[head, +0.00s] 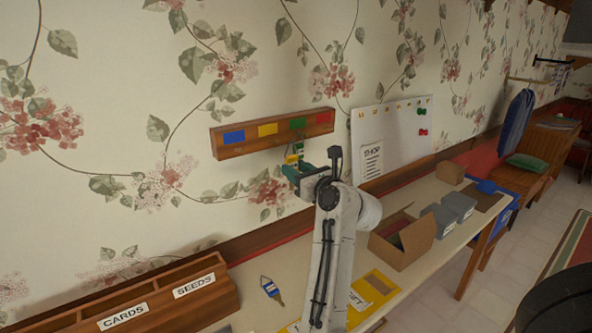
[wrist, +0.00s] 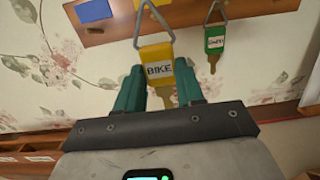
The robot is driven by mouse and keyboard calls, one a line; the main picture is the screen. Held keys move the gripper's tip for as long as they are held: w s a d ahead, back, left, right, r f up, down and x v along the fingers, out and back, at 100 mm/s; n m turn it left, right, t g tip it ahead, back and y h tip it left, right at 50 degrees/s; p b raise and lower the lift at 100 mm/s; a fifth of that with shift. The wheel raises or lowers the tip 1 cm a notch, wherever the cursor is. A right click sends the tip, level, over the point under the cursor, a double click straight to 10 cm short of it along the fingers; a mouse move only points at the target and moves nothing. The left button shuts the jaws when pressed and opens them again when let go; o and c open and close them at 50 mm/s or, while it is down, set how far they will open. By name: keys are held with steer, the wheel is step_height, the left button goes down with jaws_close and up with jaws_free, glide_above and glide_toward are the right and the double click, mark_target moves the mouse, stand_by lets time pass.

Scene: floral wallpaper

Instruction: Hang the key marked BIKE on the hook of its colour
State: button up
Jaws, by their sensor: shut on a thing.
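The key marked BIKE (wrist: 159,70) has a yellow tag and a triangular wire ring at its top. My gripper (wrist: 160,82) is shut on it, with a teal finger on each side of the tag. The ring reaches up to the wooden hook rail (wrist: 120,24); I cannot tell whether it is around a hook. In the head view, the rail (head: 222,152) carries blue, yellow (head: 268,129), green and red patches. My gripper (head: 297,172) is below the rail there, lower right of the yellow patch, partly hidden by my arm.
A green-tagged key (wrist: 215,42) hangs from the rail just right of the held key. A blue-tagged key (head: 271,288) lies on the table. A wooden organiser (head: 150,308), a cardboard box (head: 412,250) and a whiteboard (head: 405,145) are nearby.

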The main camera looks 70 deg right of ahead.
steer(key=f+b+x, duration=0.1)
steer(key=x, duration=0.8)
steer(key=shift+w+f+b, duration=0.2)
steer(key=shift+w+b, duration=0.05)
steer(key=shift+b, duration=0.05)
stand_by(0.7)
steer(key=shift+f, duration=0.1)
stand_by(0.6)
steer(key=o, duration=1.1)
steer(key=b+v, duration=0.2)
steer(key=v, duration=0.8)
steer(key=shift+s, duration=0.4)
steer(key=shift+a+f, duration=0.1)
steer(key=shift+a, duration=0.05)
